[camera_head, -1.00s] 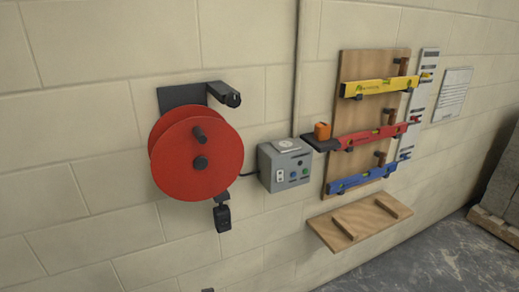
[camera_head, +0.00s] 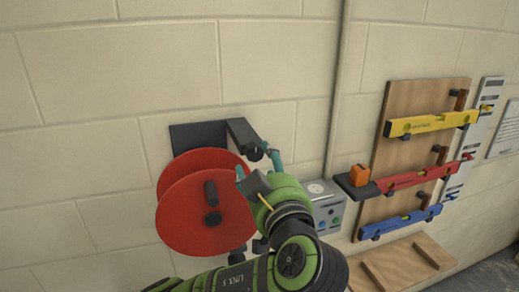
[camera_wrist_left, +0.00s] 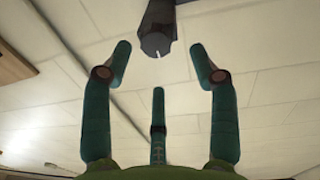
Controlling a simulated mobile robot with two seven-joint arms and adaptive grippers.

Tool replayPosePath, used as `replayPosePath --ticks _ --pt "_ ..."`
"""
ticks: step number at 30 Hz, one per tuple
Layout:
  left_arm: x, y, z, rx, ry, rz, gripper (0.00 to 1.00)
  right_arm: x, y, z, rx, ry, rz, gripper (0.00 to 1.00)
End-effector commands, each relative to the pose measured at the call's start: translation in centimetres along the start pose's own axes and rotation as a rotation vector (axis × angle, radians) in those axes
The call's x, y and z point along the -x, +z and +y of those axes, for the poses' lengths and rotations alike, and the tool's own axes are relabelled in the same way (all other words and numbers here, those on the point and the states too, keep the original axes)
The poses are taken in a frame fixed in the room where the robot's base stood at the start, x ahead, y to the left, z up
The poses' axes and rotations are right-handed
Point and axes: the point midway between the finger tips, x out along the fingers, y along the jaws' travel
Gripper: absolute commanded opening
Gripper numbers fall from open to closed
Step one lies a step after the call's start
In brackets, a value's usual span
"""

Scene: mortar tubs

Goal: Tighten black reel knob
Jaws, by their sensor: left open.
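The red reel (camera_head: 190,220) hangs on the wall in the head view, with a dark crank handle (camera_head: 211,193) and hub (camera_head: 212,219) on its face. A black arm (camera_head: 240,132) reaches out from the bracket above it and ends in a black knob (camera_head: 254,152). In the left wrist view the knob (camera_wrist_left: 155,43) is faceted with a small white mark. My left gripper (camera_head: 256,162) is open beside the knob. The wrist view shows its teal fingers (camera_wrist_left: 160,58) spread, with the knob ahead between the upper two tips. Contact cannot be told. My right gripper is not in view.
A grey control box (camera_head: 327,212) is partly hidden behind my left gripper. To its right are a small shelf with an orange block (camera_head: 359,175) and a wooden board (camera_head: 400,150) holding yellow, red and blue levels. The wall above the reel is clear.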

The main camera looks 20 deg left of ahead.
Motion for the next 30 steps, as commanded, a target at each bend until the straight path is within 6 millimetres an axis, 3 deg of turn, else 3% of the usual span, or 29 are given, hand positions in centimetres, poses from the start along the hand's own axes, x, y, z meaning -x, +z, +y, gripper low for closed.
replayPosePath --ticks 4,9,19,20,24,30 --pt "-2.1 -0.4 -0.1 -0.006 -0.005 0.004 0.6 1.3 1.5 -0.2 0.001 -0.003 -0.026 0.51" --pt "-3.9 -0.2 0.0 -0.005 -0.003 0.0 0.6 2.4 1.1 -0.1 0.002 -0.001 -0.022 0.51" --pt "-4.4 0.1 0.0 -0.002 0.0 -0.002 0.6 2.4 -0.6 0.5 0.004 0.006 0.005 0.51" --pt "-4.4 0.1 0.0 -0.002 0.0 -0.002 0.56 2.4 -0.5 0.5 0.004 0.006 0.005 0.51" --pt "-4.4 0.1 0.0 -0.002 0.0 -0.001 0.03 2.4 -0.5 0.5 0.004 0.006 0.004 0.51" --pt "-4.4 0.0 0.0 -0.003 0.0 -0.001 0.03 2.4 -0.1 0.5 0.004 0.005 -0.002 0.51"
